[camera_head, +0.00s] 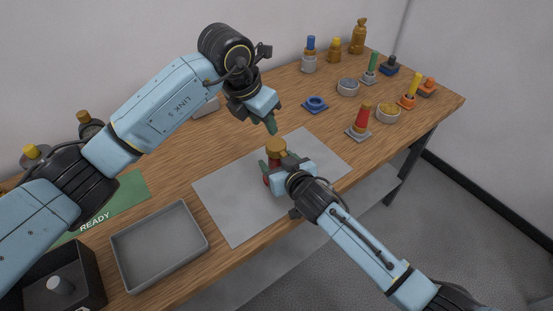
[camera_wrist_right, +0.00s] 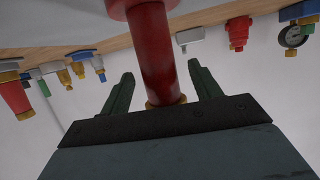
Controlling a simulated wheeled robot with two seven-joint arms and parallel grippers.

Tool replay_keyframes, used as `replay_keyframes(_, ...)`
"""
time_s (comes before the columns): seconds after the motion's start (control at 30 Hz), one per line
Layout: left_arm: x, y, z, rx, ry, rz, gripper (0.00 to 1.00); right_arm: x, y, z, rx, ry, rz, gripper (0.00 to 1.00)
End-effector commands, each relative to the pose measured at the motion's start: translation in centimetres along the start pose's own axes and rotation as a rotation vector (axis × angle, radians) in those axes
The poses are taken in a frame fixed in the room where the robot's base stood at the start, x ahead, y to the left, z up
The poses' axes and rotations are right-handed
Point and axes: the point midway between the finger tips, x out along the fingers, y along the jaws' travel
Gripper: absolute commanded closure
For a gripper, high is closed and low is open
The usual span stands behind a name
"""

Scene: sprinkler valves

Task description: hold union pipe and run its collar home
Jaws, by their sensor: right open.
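The union pipe (camera_head: 267,180) is red and stands upright on the grey mat. A brass collar (camera_head: 276,146) sits at its top. My right gripper (camera_head: 272,162) is at the pipe just below the collar. In the right wrist view my right gripper (camera_wrist_right: 157,78) is open, its fingers on either side of the red pipe (camera_wrist_right: 155,50) with gaps showing. A brass ring (camera_wrist_right: 166,101) shows near the palm there. My left gripper (camera_head: 270,125) points down just above the collar. Its fingers overlap, so its opening is hidden. I cannot tell whether it touches the collar.
The grey mat (camera_head: 225,210) is otherwise clear. An empty grey tray (camera_head: 160,247) lies at left, beside a green READY strip (camera_head: 120,200). A blue ring part (camera_head: 315,104) and a red cone-shaped part (camera_head: 360,121) stand at right, with several fittings and bowls beyond.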

Motion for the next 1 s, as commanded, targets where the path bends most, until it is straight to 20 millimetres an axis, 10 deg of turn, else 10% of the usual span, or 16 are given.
replay_keyframes(0.53, 0.0, 0.0, 0.0, 0.000, 0.000, 0.000, 0.64, 1.5, 0.0, 0.0, -0.001, 0.000, 0.000, 0.37)
replay_keyframes(1.0, 0.0, 0.0, 0.0, 0.000, 0.000, 0.000, 0.64, 1.4, 0.0, 0.0, -0.001, 0.000, 0.000, 0.99)
